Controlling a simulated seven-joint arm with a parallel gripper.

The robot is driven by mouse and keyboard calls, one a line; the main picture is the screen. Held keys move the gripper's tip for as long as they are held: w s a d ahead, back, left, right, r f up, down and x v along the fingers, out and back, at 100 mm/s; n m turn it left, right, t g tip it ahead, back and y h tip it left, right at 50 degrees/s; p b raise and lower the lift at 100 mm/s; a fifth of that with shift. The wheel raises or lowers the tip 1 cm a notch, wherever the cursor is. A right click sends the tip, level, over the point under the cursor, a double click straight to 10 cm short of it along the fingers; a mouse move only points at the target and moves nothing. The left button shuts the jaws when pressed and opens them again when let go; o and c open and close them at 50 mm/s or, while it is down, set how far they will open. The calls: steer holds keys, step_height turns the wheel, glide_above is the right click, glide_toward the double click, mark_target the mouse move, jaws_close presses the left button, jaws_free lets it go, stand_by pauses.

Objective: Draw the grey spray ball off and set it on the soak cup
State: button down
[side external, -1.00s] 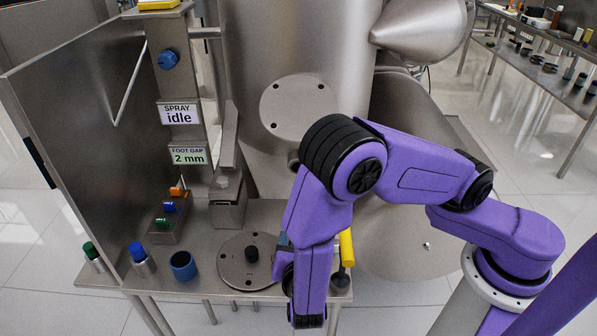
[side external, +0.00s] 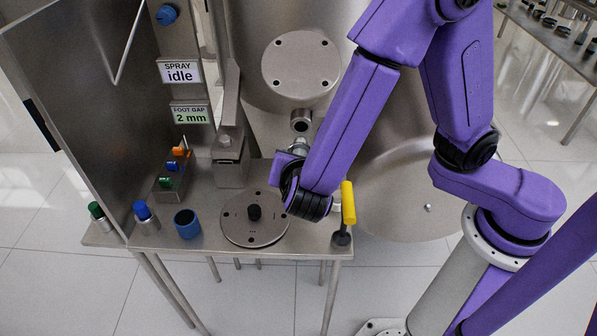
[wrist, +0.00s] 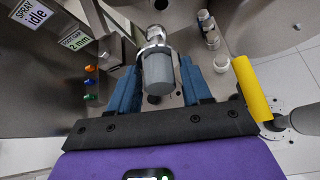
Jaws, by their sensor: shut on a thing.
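The grey spray ball (wrist: 160,82) sits between the blue fingers of my gripper (wrist: 163,72) in the wrist view, with a shiny metal fitting at its far end. My gripper is shut on it. In the side view, my gripper (side external: 292,166) is largely hidden by my arm, with a bit of shiny metal (side external: 299,146) showing just beyond it. A pipe stub (side external: 300,121) with a dark open end sticks out above that metal; I cannot tell whether they touch. A blue open-topped cup (side external: 187,223), which looks like the soak cup, stands on the bench at left.
A yellow-handled tool (side external: 347,204) stands at the bench's right edge. Blue-capped (side external: 144,214) and green-capped (side external: 98,214) pieces stand left of the cup. A metal panel (side external: 70,110) rises at left.

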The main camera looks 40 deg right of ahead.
steer(key=w+a+f+m+g+y, duration=0.55)
steer(key=a+m+g, duration=0.25)
steer(key=a, duration=0.2)
steer(key=w+a+r+m+t+y, duration=0.1)
steer(key=w+a+r+m+y, duration=0.2)
steer(key=w, duration=0.4)
steer(key=w+a+r+m+y, duration=0.1)
steer(key=w+a+r+y, duration=0.15)
steer(key=w+a, duration=0.4)
steer(key=shift+y, duration=0.3)
steer(key=f, duration=0.1)
steer(key=w+d+f, duration=0.1)
steer(key=f, duration=0.3)
steer(key=shift+w+d, duration=0.2)
steer(key=shift+r, duration=0.1)
steer(key=shift+f, duration=2.75)
steer(key=shift+f, duration=1)
